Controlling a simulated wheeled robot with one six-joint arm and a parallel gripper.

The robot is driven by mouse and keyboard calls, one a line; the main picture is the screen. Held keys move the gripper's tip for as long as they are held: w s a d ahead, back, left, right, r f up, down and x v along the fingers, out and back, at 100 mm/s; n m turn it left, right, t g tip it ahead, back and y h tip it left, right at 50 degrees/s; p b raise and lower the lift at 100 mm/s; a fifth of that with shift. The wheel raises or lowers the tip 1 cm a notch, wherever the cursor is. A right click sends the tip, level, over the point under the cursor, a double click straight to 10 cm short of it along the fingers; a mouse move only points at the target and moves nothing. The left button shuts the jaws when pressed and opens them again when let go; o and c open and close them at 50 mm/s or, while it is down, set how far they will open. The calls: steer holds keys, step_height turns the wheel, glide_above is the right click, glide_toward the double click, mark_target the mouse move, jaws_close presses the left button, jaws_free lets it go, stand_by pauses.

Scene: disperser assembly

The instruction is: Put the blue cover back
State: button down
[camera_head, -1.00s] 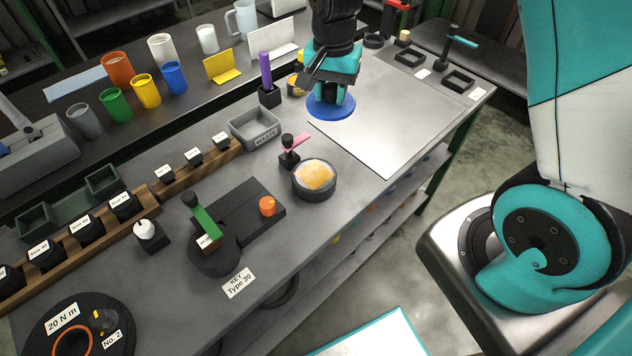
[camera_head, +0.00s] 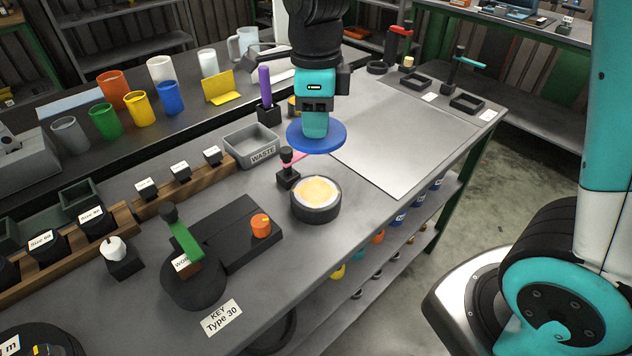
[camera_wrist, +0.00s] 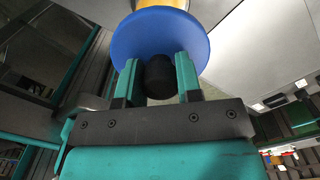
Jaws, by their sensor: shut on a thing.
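The blue cover (camera_head: 316,138) is a round blue disc, held level above the bench. My gripper (camera_head: 315,122) is shut on the cover from above. In the wrist view the two teal fingers of my gripper (camera_wrist: 158,82) close on the cover's black knob (camera_wrist: 159,77), with the blue disc (camera_wrist: 160,36) beyond them. A round black pot (camera_head: 315,208) with a yellow-orange filling stands on the bench, below the cover in the head view. Its top is uncovered. The cover is apart from the pot.
A small black stand with a pink lever (camera_head: 289,176) is just left of the pot. The grey waste tray (camera_head: 251,148) and a purple-handled tool (camera_head: 265,88) stand behind. A black fixture with an orange knob (camera_head: 260,226) is at front left. The pale sheet (camera_head: 405,130) at right is bare.

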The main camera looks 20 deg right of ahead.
mark_target(316, 192)
step_height(316, 192, down, 14)
steer(key=shift+r, duration=0.25)
steer(key=shift+f+b, duration=0.15)
steer(key=shift+b, duration=0.15)
steer(key=c, duration=0.8)
jaws_free()
